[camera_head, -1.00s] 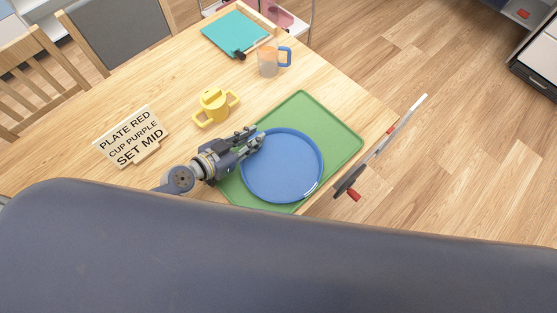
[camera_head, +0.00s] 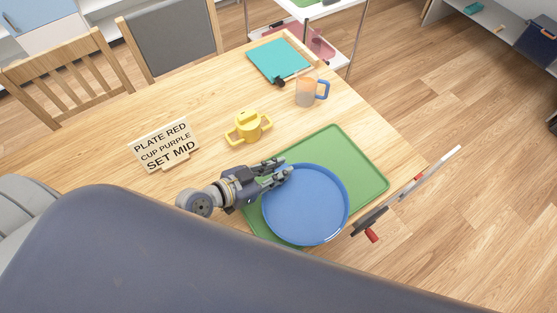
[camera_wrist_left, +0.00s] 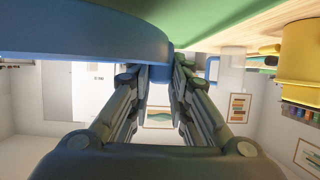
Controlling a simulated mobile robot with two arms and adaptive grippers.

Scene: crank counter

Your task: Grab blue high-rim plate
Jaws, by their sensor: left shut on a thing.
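The blue high-rim plate (camera_head: 306,205) lies over the green tray (camera_head: 352,160) at the table's front right in the head view. My left gripper (camera_head: 284,172) comes in from the left and is shut on the plate's rim at its upper left. In the left wrist view the plate's blue side (camera_wrist_left: 90,35) fills the upper left, and its rim runs between the fingertips (camera_wrist_left: 162,75). I cannot tell whether the plate touches the tray or is slightly raised. My right gripper is not in view.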

